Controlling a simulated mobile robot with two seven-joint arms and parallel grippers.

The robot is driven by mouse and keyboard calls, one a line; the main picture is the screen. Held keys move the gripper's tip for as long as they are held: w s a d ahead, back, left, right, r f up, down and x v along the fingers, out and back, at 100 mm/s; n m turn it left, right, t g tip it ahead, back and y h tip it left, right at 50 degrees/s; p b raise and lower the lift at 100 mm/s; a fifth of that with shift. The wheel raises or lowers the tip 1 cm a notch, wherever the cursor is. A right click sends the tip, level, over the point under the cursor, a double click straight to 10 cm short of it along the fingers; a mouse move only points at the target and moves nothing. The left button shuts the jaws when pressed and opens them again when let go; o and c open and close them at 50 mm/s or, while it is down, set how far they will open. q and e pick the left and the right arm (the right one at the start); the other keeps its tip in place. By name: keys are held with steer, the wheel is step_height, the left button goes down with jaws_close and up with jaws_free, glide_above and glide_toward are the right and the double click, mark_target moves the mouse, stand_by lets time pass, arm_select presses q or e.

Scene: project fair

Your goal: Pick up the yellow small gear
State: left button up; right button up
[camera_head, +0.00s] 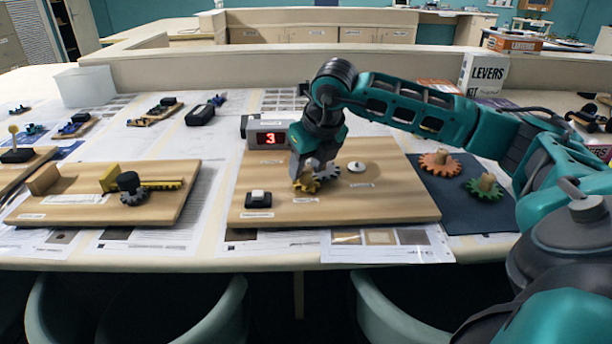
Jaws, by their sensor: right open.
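The yellow small gear (306,185) sits on the middle wooden board (400,207), just left of a grey gear (330,172). My right gripper (304,174) points down right at the yellow gear, with its jaws open. The fingers and wrist hide the gear's upper part. I cannot tell whether the fingers touch it. My left gripper is out of view.
A counter display (268,136) reading 3 stands behind the board. A button box (258,199) and a white knob (356,167) are on it. Orange (440,162) and green (485,187) gears lie on a dark mat (450,218) at right. Another board (100,213) is at left.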

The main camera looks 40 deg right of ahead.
steer(key=shift+w+f, duration=0.2)
steer(key=shift+f, duration=0.3)
jaws_close()
steer(key=shift+r, duration=0.15)
